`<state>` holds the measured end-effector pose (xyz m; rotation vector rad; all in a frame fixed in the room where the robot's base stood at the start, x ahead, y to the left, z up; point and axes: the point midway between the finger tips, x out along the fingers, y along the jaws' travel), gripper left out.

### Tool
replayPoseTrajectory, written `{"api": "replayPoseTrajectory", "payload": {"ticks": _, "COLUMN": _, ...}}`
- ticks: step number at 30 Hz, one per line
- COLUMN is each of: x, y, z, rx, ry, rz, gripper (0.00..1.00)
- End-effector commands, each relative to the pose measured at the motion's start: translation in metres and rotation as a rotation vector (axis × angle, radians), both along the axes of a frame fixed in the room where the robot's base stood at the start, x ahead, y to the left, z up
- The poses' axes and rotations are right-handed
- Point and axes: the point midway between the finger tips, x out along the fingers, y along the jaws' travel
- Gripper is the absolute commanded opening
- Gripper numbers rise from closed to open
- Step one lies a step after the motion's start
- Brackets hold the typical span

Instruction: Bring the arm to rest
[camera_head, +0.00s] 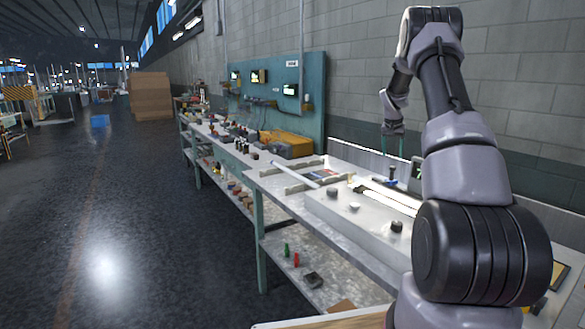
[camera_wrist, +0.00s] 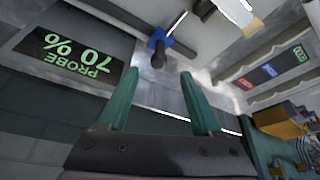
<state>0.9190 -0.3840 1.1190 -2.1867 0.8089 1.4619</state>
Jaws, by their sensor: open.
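My arm rises at the right of the head view and bends over, with my gripper (camera_head: 393,130) hanging down above the back part of the bench. In the wrist view my gripper (camera_wrist: 158,95) shows two green fingers spread apart with nothing between them. Beyond the fingertips is a blue clamp with a dark knob (camera_wrist: 158,48); it also shows below my gripper in the head view (camera_head: 392,174). The fingers look apart from it. A dark display (camera_wrist: 68,55) reading "PROBE 70 %" is to its left in the wrist view.
The workbench (camera_head: 262,181) carries a pale box with dark knobs (camera_head: 354,207) and a bright glowing strip (camera_head: 388,196). A teal panel (camera_head: 315,75) and a block wall stand behind. A yellow case (camera_head: 290,145) lies farther along. The floor at left (camera_head: 130,220) is clear.

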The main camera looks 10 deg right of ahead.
Motion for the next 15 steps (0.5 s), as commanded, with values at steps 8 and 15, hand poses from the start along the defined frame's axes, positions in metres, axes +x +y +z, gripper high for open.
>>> {"api": "replayPoseTrajectory", "payload": {"ticks": 8, "x": -0.036, "y": 0.06, "z": 0.084, "rx": 0.027, "ry": -0.05, "rz": 0.051, "gripper": 0.66}}
{"api": "replayPoseTrajectory", "payload": {"ticks": 15, "x": -0.103, "y": 0.132, "z": 0.162, "rx": 0.071, "ry": -0.103, "rz": 0.116, "gripper": 0.66}}
